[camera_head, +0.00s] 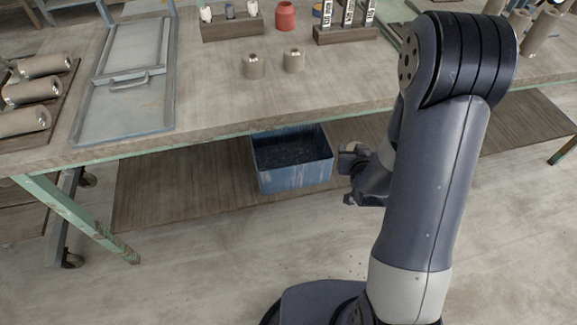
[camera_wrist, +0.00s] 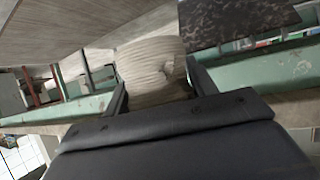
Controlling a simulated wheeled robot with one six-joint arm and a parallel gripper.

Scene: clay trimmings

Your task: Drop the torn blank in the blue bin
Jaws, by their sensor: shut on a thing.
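The blue bin (camera_head: 265,178) is an open rectangular box below the front edge of the workbench, at the lower shelf. Its inside is dark. My gripper (camera_head: 350,154) is just right of the bin, apart from it in the picture, and partly hidden by my arm. In the wrist view the gripper (camera_wrist: 152,98) is shut on a beige, ribbed clay blank (camera_wrist: 145,65), with a finger on each side. The blank has a ragged torn spot on its right side. In the head view it is mostly hidden by my gripper.
The workbench (camera_head: 205,105) overhangs the lower shelf (camera_head: 180,190). Two short clay cylinders (camera_head: 253,67) (camera_head: 294,61) stand on it, with a red pot (camera_head: 285,16) behind. A metal panel (camera_head: 125,75) lies at left. The floor in front is clear.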

